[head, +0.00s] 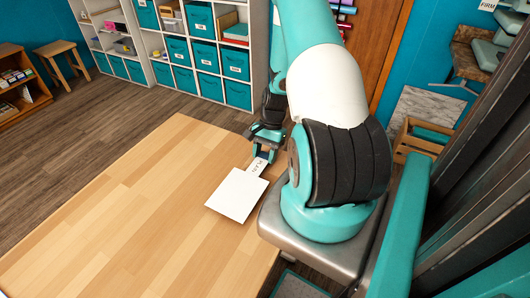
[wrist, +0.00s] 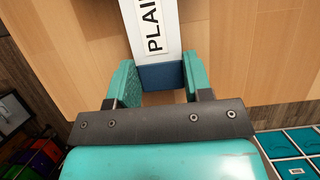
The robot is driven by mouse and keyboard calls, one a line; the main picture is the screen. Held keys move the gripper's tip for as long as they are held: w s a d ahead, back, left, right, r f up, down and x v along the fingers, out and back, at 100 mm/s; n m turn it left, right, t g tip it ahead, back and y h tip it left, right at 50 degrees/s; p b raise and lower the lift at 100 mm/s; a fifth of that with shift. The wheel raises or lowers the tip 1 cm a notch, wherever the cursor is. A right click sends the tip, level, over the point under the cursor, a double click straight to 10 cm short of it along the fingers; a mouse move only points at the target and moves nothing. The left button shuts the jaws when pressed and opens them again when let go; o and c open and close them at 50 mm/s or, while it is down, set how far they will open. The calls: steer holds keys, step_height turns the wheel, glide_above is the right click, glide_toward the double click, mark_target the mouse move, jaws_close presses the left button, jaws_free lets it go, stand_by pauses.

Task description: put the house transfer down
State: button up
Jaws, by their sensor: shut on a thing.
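A white square sheet (head: 236,196) with a narrow white tab (head: 258,167) shows in the head view, over the right part of the wooden table. In the wrist view the tab carries a label (wrist: 153,30) whose visible letters read "PLAI"; the rest is cut off. No house picture shows on the visible face. My gripper (wrist: 160,76) is shut on the dark blue end (wrist: 161,77) of this tab, one teal finger on each side. In the head view my gripper (head: 264,153) is at the table's far right edge. I cannot tell whether the sheet touches the table.
The wooden table (head: 110,220) is bare to the left of the sheet. White shelves with teal bins (head: 208,58) stand beyond it. A wooden stool (head: 62,62) and a low wooden rack (head: 22,92) are at the far left. A wooden crate (head: 418,138) is at the right.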

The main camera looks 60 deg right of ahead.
steer(key=o, duration=0.9)
steer(key=shift+f, duration=0.1)
steer(key=a+v, duration=0.1)
steer(key=v, duration=1.2)
steer(key=w+a+r+n, duration=0.2)
steer(key=a+r+n, duration=0.15)
steer(key=a, duration=0.35)
steer(key=w+a+r+n+h, duration=0.1)
steer(key=w+a+r+n, duration=0.15)
steer(key=a+r, duration=0.3)
steer(key=w+a+r+n, duration=0.2)
steer(key=a+r+n, duration=0.2)
steer(key=a, duration=0.3)
steer(key=s+a+r+n, duration=0.4)
steer(key=s+a+n, duration=0.3)
steer(key=a, duration=0.3)
steer(key=s+a+r+n, duration=0.3)
steer(key=s+a+n, duration=0.4)
steer(key=a, duration=0.4)
steer(key=shift+s+a+r+y+b, duration=0.2)
steer(key=shift+s+r+y+b, duration=0.1)
steer(key=shift+s+r+b, duration=0.15)
steer(key=shift+w, duration=0.1)
